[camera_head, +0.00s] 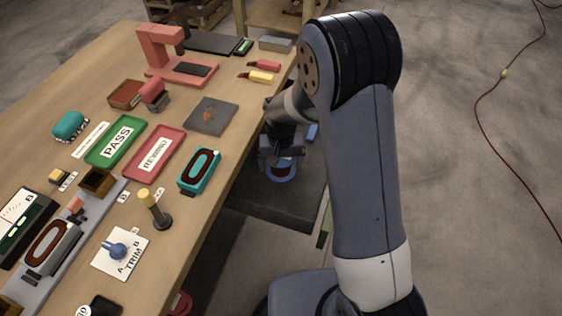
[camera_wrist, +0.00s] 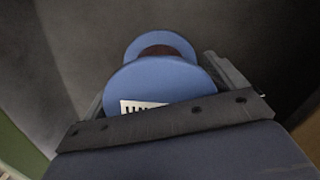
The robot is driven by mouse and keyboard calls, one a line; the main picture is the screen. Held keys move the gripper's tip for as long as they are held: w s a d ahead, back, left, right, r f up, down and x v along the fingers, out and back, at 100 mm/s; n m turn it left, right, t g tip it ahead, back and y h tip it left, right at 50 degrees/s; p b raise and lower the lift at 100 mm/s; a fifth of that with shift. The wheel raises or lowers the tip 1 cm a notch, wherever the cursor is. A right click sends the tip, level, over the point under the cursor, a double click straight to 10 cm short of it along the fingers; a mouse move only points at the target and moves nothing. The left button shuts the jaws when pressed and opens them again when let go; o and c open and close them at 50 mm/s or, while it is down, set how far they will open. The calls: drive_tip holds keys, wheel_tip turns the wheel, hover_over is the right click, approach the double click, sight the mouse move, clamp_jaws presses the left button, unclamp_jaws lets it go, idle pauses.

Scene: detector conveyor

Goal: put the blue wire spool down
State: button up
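The blue wire spool (camera_head: 284,174) is under my gripper (camera_head: 281,155), off the right edge of the workbench and above a dark grey low surface. In the wrist view the spool (camera_wrist: 160,82) shows two blue round flanges, a dark brown winding between them and a white label with partly hidden dark letters. My gripper's fingers (camera_wrist: 160,92) stand on both sides of the nearer flange and appear closed against it. I cannot tell whether the spool's underside touches the surface below.
The wooden workbench (camera_head: 105,75) carries a green PASS tray (camera_head: 127,128), a red tray (camera_head: 134,170), a teal-framed part (camera_head: 186,184) and a red press stand (camera_head: 150,48). The dark low surface (camera_head: 270,208) beside the bench looks mostly bare.

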drive_tip(key=shift+o, duration=0.5)
drive_tip(key=shift+r, duration=0.1)
drive_tip(key=shift+r, duration=0.3)
wheel_tip(320, 180, up, 12)
drive_tip(key=shift+f+p, duration=0.25)
drive_tip(key=shift+p, duration=0.15)
drive_tip(key=shift+o, duration=0.3)
